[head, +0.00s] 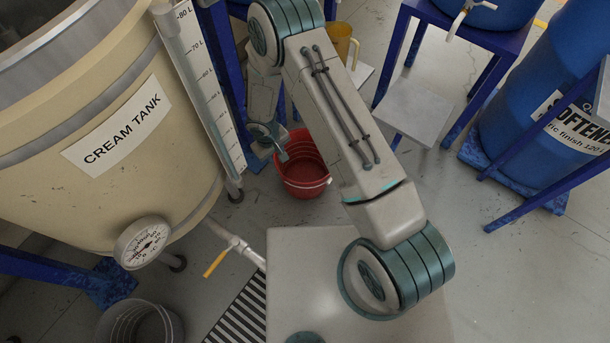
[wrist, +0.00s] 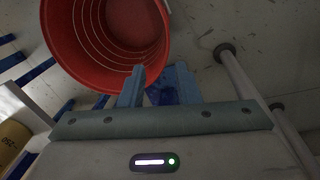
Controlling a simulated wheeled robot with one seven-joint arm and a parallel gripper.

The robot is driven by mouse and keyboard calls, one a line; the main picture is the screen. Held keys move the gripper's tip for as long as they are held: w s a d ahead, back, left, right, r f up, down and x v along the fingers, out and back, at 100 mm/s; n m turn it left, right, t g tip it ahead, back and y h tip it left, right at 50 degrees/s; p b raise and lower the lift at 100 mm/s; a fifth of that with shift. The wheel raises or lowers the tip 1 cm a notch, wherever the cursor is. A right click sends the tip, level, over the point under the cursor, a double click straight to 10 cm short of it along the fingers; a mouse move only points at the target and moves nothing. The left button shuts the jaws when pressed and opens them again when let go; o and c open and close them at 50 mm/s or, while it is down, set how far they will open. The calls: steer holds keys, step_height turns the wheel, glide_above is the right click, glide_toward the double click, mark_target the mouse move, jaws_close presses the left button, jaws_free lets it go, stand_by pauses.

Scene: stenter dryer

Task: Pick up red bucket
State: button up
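The red bucket (head: 305,178) stands upright on the floor, right of the cream tank, with a pale handle along its front. My gripper (head: 281,150) is at the bucket's upper left rim in the head view. In the wrist view, the bucket (wrist: 95,70) fills the upper left, and I look into its ribbed inside. My gripper (wrist: 161,70) shows two blue fingers with a gap between them. The left finger overlaps the bucket's rim and the right finger lies just outside it. I cannot tell whether either finger touches the bucket. Nothing is clamped.
The cream tank (head: 120,130) stands close on the left, with a level gauge (head: 200,85) and a yellow-handled valve (head: 217,262). A grey bucket (head: 140,322) is at the bottom left. A yellow jug (head: 340,42) stands behind. Blue drums (head: 540,90) and stands fill the right.

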steer(key=b, duration=0.3)
glide_above(282, 178)
step_height(282, 178, down, 10)
steer(key=f, duration=0.1)
step_height(282, 178, down, 5)
steer(key=shift+s+f+b, duration=0.1)
steer(key=shift+s+b, duration=0.05)
steer(key=shift+b, duration=0.95)
jaws_close()
stand_by(0.3)
